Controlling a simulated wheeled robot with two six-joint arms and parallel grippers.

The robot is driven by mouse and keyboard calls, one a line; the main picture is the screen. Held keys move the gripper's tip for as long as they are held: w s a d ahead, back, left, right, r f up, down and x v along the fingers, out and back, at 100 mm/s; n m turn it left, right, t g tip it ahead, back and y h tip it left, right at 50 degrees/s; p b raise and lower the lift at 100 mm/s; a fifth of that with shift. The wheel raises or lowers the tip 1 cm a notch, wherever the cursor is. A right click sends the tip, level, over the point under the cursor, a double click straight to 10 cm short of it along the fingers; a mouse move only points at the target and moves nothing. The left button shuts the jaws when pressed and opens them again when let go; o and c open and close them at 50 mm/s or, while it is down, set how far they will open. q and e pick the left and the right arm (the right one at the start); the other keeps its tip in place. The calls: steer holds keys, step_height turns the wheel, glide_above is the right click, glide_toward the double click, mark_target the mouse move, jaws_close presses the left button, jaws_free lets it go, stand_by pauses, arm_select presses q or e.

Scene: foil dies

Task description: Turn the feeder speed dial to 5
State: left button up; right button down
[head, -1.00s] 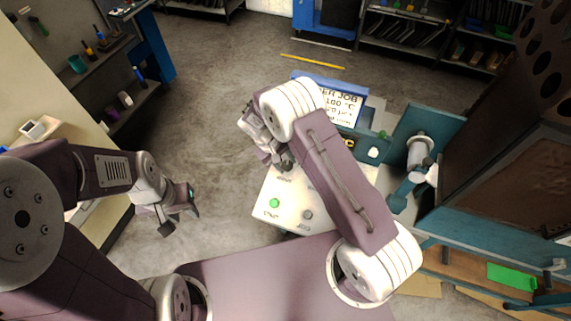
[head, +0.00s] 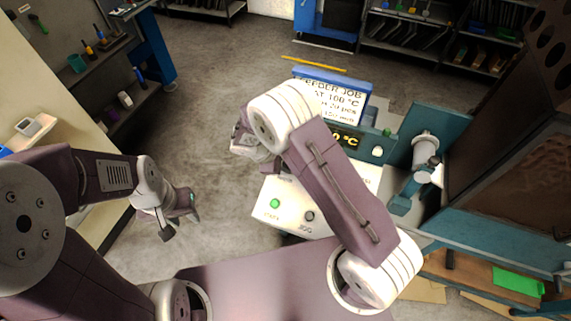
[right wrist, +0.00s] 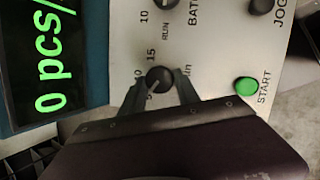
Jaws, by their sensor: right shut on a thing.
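In the right wrist view, a round black dial (right wrist: 160,77) with a pale pointer line sits on the light panel. The pointer slants toward the lower left, near small numerals partly covered by a finger. My right gripper (right wrist: 159,91) is shut on this dial, one finger on each side. A display (right wrist: 55,80) beside it reads "0 pcs/" in green. In the head view my right arm hides the dial and its own fingertips. My left gripper (head: 181,221) hangs open and empty over the floor, left of the panel.
The panel has a green START button (head: 275,203) and a dark JOG button (head: 310,216). A white job card (head: 341,101) in a blue holder stands behind. Teal machinery (head: 436,124) borders the right; open floor lies left.

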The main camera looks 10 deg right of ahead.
steer(key=shift+r+n+t, duration=0.15)
steer(key=shift+n+t, duration=0.15)
steer(key=shift+n, duration=0.3)
steer(key=c, duration=0.9)
jaws_free()
steer(key=b+v, duration=0.1)
steer(key=v, duration=0.8)
